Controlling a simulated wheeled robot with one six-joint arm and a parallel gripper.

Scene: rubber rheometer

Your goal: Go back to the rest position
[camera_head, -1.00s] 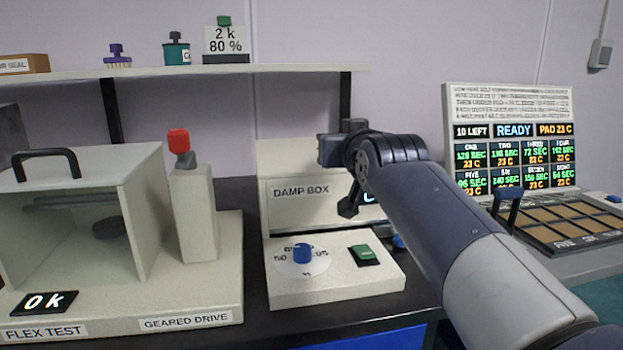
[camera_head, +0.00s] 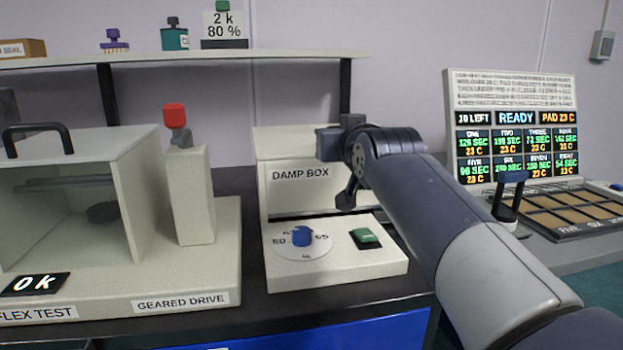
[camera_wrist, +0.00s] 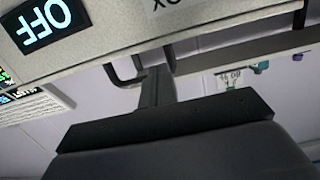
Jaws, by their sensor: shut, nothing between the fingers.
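My arm reaches in from the lower right of the head view. The arm hides the right part of the box front. In the wrist view a dark gripper part (camera_wrist: 165,122) fills the lower middle, and the box's display (camera_wrist: 45,25) reads OFF, upside down.
The flex test machine (camera_head: 190,290) with its red-topped post (camera_head: 178,120) stands left of the damp box. A shelf (camera_head: 270,58) with small bottles runs behind. The panel reading READY (camera_head: 515,118) and a tray of brown pads (camera_head: 570,212) with a dark lever (camera_head: 510,190) are at right.

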